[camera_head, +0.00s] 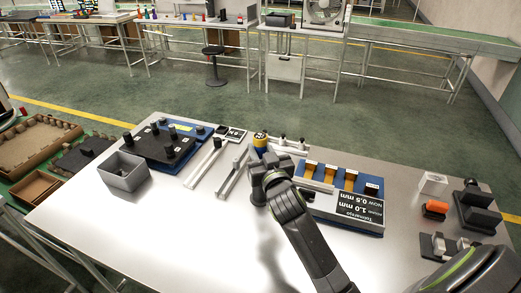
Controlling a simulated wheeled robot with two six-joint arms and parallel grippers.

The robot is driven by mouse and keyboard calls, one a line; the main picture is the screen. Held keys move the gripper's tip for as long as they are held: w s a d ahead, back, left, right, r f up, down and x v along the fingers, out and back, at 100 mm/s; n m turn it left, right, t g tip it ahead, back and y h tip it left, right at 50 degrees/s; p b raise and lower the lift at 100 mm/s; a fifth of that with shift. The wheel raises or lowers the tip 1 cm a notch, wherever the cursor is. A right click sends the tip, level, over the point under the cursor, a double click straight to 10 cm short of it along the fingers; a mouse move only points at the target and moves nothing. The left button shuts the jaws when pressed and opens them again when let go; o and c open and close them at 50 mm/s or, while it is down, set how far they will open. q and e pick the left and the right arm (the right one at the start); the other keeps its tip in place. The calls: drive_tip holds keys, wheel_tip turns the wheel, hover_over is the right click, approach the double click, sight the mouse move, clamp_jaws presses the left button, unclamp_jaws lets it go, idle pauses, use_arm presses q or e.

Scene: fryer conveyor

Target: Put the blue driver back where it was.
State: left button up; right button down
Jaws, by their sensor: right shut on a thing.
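My right gripper (260,158) is over the middle of the metal table, with its arm reaching in from the lower right. My left gripper is out of view.
Metal rails (208,160) lie left of the gripper. A blue unit with orange levers (312,170) and a text sign (359,212) stand right. A grey bin (122,172) and a black-knobbed panel (163,143) sit left. The table's front left is bare.

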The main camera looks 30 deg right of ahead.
drive_tip(key=shift+f, duration=0.1)
drive_tip(key=c, duration=1.1)
unclamp_jaws()
drive_tip(key=shift+s+r, duration=0.1)
drive_tip(key=shift+r, duration=0.1)
drive_tip(key=s+p, duration=0.1)
drive_tip(key=s, duration=0.3)
drive_tip(key=s+a+p, duration=0.1)
drive_tip(key=s, duration=0.2)
drive_tip(key=s+a+f+p, duration=0.1)
drive_tip(key=s+p, duration=0.1)
drive_tip(key=s, duration=0.2)
drive_tip(key=shift+s, duration=0.35)
